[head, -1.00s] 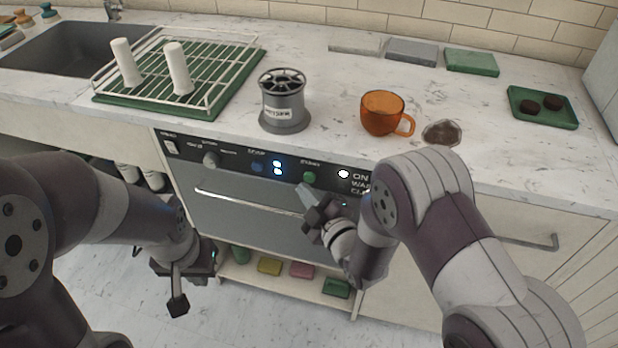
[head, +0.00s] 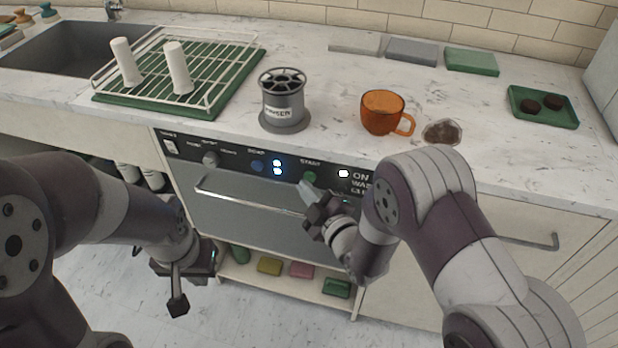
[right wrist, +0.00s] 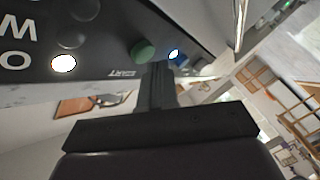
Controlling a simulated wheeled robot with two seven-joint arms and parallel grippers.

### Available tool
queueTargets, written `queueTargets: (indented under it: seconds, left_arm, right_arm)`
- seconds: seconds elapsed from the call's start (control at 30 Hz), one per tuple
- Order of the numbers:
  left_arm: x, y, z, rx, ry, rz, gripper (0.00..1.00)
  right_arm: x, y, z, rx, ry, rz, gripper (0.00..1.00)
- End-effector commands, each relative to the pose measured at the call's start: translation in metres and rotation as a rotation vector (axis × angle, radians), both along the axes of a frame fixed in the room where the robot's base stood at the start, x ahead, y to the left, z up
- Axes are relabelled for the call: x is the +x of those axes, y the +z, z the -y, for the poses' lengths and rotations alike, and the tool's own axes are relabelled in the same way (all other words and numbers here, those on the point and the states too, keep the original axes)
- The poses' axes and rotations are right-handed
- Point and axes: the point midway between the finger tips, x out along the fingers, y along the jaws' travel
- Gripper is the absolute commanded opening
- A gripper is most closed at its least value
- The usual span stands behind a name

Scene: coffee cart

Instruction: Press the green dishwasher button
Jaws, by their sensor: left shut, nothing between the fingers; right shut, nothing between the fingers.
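The green button (head: 309,177) sits on the black control panel (head: 228,160) of the dishwasher, under the label START. It also shows in the right wrist view (right wrist: 143,51), just beyond my fingertips. My right gripper (head: 306,187) is shut and empty, its tips just below the green button in the head view. A small gap seems to remain, but I cannot tell for sure whether they touch. In the right wrist view its shut fingers (right wrist: 156,75) point toward the button. My left gripper (head: 178,300) is shut and empty, low at the left in front of the dishwasher.
A blue button (head: 257,166), lit lamps (head: 277,167) and a knob (head: 210,159) share the panel. The dishwasher handle (head: 250,208) runs below it. An orange cup (head: 382,112) and a grey grinder-like holder (head: 284,103) stand on the counter above.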

Motion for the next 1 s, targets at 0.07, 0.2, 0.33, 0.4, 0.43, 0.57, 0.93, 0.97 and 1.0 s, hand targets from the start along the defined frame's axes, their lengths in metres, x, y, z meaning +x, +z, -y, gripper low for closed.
queueTargets:
  seconds: [0.07, 0.2, 0.33, 0.4, 0.43, 0.57, 0.93, 0.97, 1.0]
  left_arm:
    - [0.0000, -0.0011, 0.0000, 0.000, 0.000, 0.000, 0.00]
    - [0.0000, -0.0007, 0.0000, 0.000, 0.000, 0.000, 0.00]
    - [0.0000, -0.0007, 0.0000, 0.000, 0.000, 0.000, 0.00]
    - [-0.0001, -0.0009, 0.0000, 0.000, 0.000, 0.000, 0.00]
    - [-0.0001, -0.0009, 0.0000, 0.000, 0.000, 0.000, 0.00]
    - [0.0000, -0.0014, 0.0000, 0.000, 0.000, 0.000, 0.00]
    - [-0.0001, -0.0027, 0.0000, 0.000, 0.000, 0.000, 0.00]
    - [-0.0001, -0.0028, 0.0000, 0.000, 0.000, 0.000, 0.00]
    - [-0.0001, -0.0029, 0.0000, 0.000, 0.000, 0.000, 0.00]
  right_arm:
    - [0.0021, -0.0005, 0.0009, 0.000, -0.001, -0.001, 0.00]
    - [0.0022, -0.0001, 0.0009, 0.000, -0.001, -0.001, 0.00]
    - [0.0022, -0.0001, 0.0011, 0.000, -0.001, -0.001, 0.00]
    - [0.0025, -0.0002, 0.0012, 0.000, -0.001, -0.001, 0.00]
    - [0.0027, -0.0002, 0.0012, 0.000, -0.001, -0.001, 0.00]
    - [0.0041, -0.0002, 0.0017, 0.000, -0.001, 0.000, 0.00]
    - [0.0083, -0.0002, 0.0031, 0.000, -0.001, 0.000, 0.00]
    - [0.0087, -0.0002, 0.0032, 0.000, -0.001, 0.000, 0.00]
    - [0.0092, -0.0002, 0.0033, 0.000, -0.001, 0.000, 0.00]
